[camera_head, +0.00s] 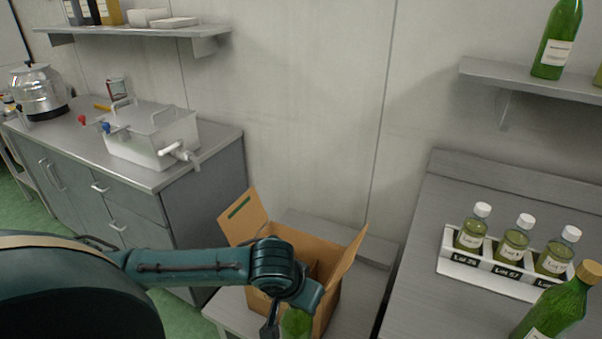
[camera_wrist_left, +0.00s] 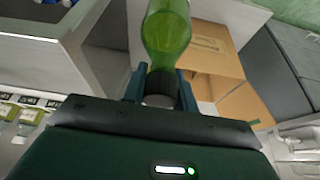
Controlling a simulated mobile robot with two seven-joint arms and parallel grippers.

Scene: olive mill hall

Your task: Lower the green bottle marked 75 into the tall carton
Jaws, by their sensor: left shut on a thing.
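My left gripper (camera_head: 281,320) is shut on the neck of a green bottle (camera_head: 298,323). In the left wrist view the gripper (camera_wrist_left: 160,88) has a finger on each side of the dark neck, and the bottle (camera_wrist_left: 166,36) extends away from it. No number shows on this bottle. The brown tall carton (camera_head: 345,262) stands open, its flaps spread, behind my left wrist in the head view. The carton also shows beside the bottle in the wrist view (camera_wrist_left: 212,50). The bottle overlaps the carton's near side in the head view; its base is hidden. My right gripper is not in view.
Another green bottle (camera_head: 556,308) with a cork-coloured cap stands on the right bench (camera_head: 408,290). A white rack (camera_head: 462,268) there holds small capped bottles. A shelf (camera_head: 530,80) juts out at upper right.

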